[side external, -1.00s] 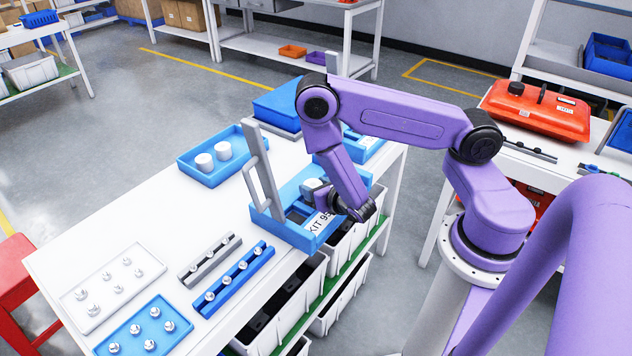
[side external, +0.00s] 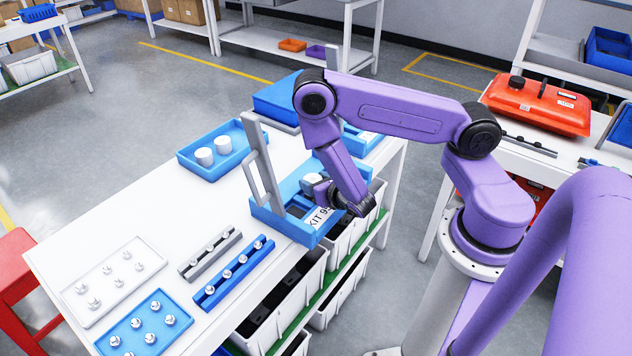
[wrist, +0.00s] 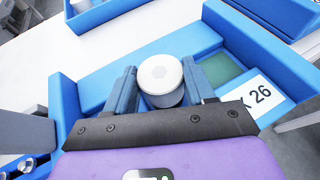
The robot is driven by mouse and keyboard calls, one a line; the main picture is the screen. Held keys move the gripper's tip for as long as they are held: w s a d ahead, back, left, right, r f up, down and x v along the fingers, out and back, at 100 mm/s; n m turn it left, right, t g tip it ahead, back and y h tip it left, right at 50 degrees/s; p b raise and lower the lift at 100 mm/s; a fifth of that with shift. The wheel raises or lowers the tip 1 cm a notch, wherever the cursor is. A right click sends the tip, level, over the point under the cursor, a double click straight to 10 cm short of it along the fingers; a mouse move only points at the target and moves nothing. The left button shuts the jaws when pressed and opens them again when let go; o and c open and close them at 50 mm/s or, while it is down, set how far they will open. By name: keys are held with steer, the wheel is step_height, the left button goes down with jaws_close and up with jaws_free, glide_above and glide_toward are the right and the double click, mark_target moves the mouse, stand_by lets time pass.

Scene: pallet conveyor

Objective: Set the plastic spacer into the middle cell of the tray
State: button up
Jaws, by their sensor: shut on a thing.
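The plastic spacer, a white round piece, is between the fingers of my gripper (wrist: 160,88) in the wrist view, its top face (wrist: 160,73) upward. My gripper is shut on it. In the side view my gripper (side external: 324,190) is over the blue tray (side external: 272,226), with the spacer (side external: 311,180) partly visible beside the fingers. The tray also shows in the wrist view, its blue wall (wrist: 130,55) behind the spacer and a green-floored cell to the right. The cell directly under the spacer is largely hidden, and I cannot tell whether the spacer touches it.
A grey upright handle (side external: 262,165) stands at the tray's left side. Another blue tray (side external: 190,172) with two white cylinders is behind it. Grey and blue rails (side external: 233,275) and trays of small metal parts lie at the front left. The table's left middle is clear.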

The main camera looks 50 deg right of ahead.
steer(key=shift+f, duration=0.9)
stand_by(0.7)
steer(key=o, duration=1.4)
steer(key=shift+o, duration=0.2)
steer(key=shift+r, duration=3.55)
